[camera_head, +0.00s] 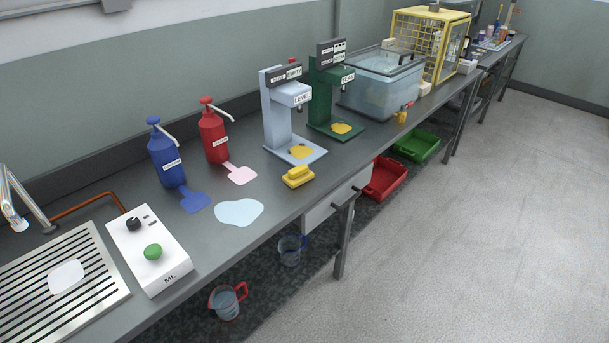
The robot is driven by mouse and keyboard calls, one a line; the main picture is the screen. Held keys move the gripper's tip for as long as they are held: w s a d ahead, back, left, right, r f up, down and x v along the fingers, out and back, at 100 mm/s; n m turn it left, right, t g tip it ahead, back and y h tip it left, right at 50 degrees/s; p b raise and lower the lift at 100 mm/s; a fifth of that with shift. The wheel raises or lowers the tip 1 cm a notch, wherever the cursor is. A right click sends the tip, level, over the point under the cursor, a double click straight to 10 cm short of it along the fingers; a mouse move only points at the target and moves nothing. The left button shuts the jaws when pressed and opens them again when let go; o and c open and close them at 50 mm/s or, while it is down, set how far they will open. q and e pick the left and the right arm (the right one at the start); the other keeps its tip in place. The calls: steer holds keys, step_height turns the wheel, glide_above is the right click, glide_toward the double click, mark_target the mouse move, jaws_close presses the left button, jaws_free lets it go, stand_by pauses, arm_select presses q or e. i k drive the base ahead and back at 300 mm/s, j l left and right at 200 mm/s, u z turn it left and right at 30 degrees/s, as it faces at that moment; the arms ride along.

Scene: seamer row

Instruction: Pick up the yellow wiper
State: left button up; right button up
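The yellow wiper (298,177) lies on the grey steel bench (262,203), near its front edge. It looks like a small yellow block with a raised top. It sits in front of the pale blue stand marked LEVEL (277,115) and to the right of a light blue puddle (239,212), apart from both. Neither of my grippers is in view.
Blue (166,155) and red (213,135) pump bottles stand behind the puddle. A green stand (320,95), a clear tank (380,88) and a yellow cage (428,45) stand farther right. A white control box (150,250) is at left. The floor at right is clear.

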mark_target(298, 175)
steer(key=i+l, duration=0.45)
steer(key=l, duration=0.2)
steer(key=i+l+z, duration=0.15)
steer(key=i+l, duration=0.25)
steer(key=l, duration=0.2)
steer(key=i+j, duration=0.1)
steer(key=i, duration=0.15)
